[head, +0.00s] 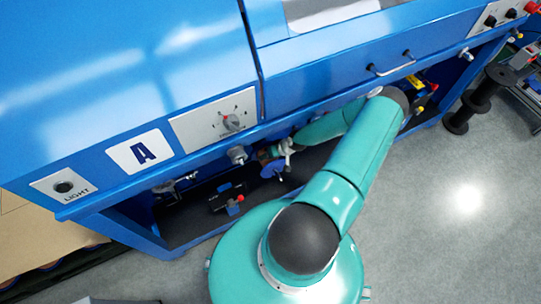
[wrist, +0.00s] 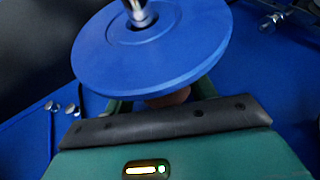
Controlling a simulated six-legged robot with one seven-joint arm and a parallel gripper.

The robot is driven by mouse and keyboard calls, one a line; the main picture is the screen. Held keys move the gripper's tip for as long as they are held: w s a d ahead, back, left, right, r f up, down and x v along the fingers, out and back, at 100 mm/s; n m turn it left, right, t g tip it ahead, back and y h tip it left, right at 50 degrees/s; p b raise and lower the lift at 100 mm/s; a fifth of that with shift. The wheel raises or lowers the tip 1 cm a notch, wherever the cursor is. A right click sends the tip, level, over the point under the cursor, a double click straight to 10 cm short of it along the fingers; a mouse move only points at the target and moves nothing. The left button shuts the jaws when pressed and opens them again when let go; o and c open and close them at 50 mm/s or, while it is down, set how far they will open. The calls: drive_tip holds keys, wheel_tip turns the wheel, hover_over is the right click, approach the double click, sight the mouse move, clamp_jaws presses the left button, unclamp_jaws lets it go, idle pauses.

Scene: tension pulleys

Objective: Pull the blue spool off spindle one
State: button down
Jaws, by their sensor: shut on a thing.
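The blue spool (wrist: 165,60) fills the upper middle of the wrist view, its round flange facing the camera at a tilt. It also shows small in the head view (head: 272,168), in the open bay under the blue cabinet. A shiny metal spindle end (wrist: 138,12) stands in the spool's centre hole. How far the spool sits along it I cannot tell. My gripper (wrist: 168,98) is shut on the spool, its green fingers on either side behind the flange. The fingertips are mostly hidden by the flange, with a reddish-brown piece showing between them.
A dark spool stand (head: 477,100) is on the floor at right.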

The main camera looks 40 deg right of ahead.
sight(280, 176)
drive_tip(key=shift+s+a, duration=0.25)
drive_tip(key=shift+s, duration=0.6)
drive_tip(key=shift+s+a, duration=0.2)
drive_tip(key=shift+s, duration=0.6)
idle(0.8)
drive_tip(key=shift+r, duration=0.2)
idle(0.5)
drive_tip(key=shift+s, duration=0.1)
drive_tip(key=shift+s+a, duration=0.2)
drive_tip(key=shift+s, duration=0.25)
drive_tip(key=shift+s+a, duration=0.15)
drive_tip(key=shift+s, duration=0.4)
drive_tip(key=shift+s+a, duration=0.15)
drive_tip(key=shift+s, duration=0.4)
drive_tip(key=shift+s, duration=0.15)
drive_tip(key=shift+s+a, duration=0.25)
drive_tip(key=shift+s, duration=0.55)
drive_tip(key=shift+s+a, duration=0.25)
drive_tip(key=shift+s, duration=0.5)
drive_tip(key=shift+s, duration=0.15)
drive_tip(key=shift+s+a, duration=0.25)
drive_tip(key=shift+s, duration=0.5)
drive_tip(key=shift+s+a, duration=0.25)
drive_tip(key=shift+s, duration=0.5)
